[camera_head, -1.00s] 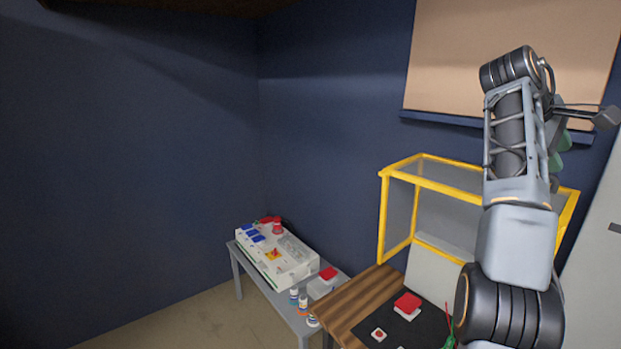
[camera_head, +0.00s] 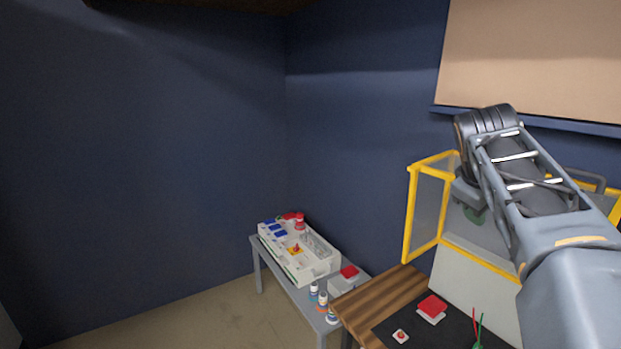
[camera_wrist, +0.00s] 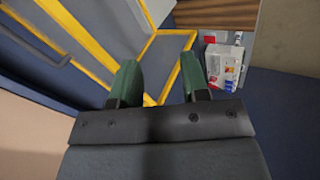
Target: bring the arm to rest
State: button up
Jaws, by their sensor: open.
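My gripper (camera_wrist: 160,82) shows in the wrist view with two green fingers spread apart and nothing between them. In the head view my arm reaches up from the lower right and bends over at its top. The fingertips are mostly hidden there by the arm.
A wooden table (camera_head: 385,297) holds a black mat with a red-topped white box (camera_head: 432,308). A grey side table (camera_head: 257,265) carries a white case (camera_head: 290,262) and several small bottles. Open floor (camera_head: 190,315) lies to the left.

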jog(key=s+a+f+m+y, duration=0.1)
jog(key=s+a+f, duration=0.3)
jog(key=f, duration=0.4)
jog(key=s+a+f+m+y+b, duration=0.1)
jog(key=s+a+f+m+y, duration=0.1)
jog(key=s+a+f, duration=0.3)
jog(key=s+a+f+m+y+b, duration=0.1)
jog(key=s+a+f, duration=0.3)
jog(key=f, duration=0.9)
jog(key=a+y, duration=0.1)
jog(key=a, duration=0.2)
jog(key=shift+s+t, duration=0.15)
jog(key=shift+t, duration=0.15)
jog(key=shift+d, duration=0.1)
